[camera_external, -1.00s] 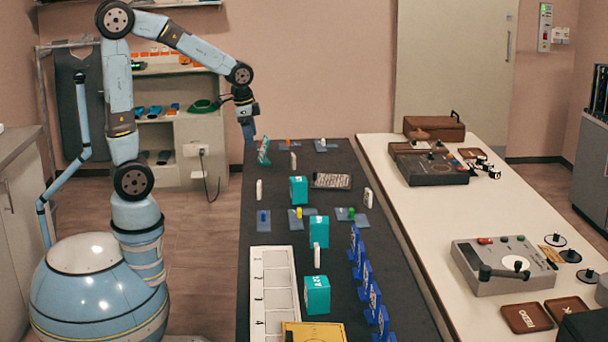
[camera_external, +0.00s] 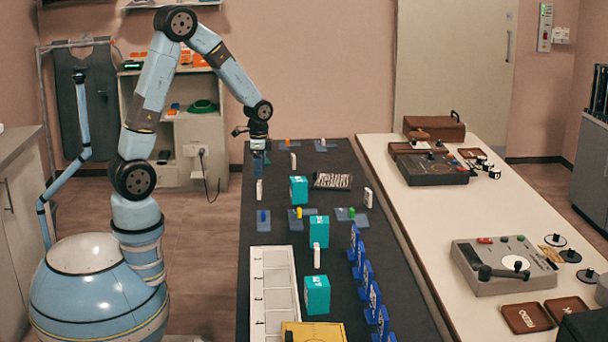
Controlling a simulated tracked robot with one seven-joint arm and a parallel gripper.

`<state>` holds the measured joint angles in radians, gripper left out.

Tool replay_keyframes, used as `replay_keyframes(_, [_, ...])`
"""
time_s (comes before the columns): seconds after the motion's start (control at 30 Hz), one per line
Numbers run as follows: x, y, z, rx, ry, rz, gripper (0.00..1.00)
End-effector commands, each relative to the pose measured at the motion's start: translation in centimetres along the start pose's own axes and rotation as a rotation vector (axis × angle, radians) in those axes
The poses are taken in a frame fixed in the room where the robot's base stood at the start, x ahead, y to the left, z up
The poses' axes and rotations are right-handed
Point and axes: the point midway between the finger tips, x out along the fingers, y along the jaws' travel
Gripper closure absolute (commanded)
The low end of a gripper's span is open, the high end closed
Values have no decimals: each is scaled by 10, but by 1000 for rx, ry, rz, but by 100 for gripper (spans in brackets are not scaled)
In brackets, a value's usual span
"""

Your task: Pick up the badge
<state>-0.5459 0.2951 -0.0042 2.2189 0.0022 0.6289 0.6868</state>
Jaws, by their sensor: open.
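My gripper (camera_external: 260,160) points down at the far left end of the dark table, and its jaws are open. A small teal and red piece that stood at this spot is now mostly hidden behind the gripper. I cannot tell for sure which item is the badge. Several blue upright tags with white marks (camera_external: 354,243) stand in a row along the right side of the table. A dark flat piece with white stripes (camera_external: 332,181) lies right of my gripper, well apart from it.
Teal boxes (camera_external: 318,231) and small white upright pieces (camera_external: 259,189) stand about the dark table (camera_external: 272,226). A white numbered strip (camera_external: 272,300) and a yellow item (camera_external: 313,333) lie at the near end. A white table with devices (camera_external: 505,265) is to the right.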

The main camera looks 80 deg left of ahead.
Motion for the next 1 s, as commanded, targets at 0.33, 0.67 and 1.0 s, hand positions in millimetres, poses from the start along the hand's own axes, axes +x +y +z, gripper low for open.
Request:
replay_keyframes(0.33, [34,1,0,0,0,0,21])
replay_keyframes(0.67, [72,9,2,1,-1,1,21])
replay_keyframes(1.0, [86,8,2,0,1,-1,21])
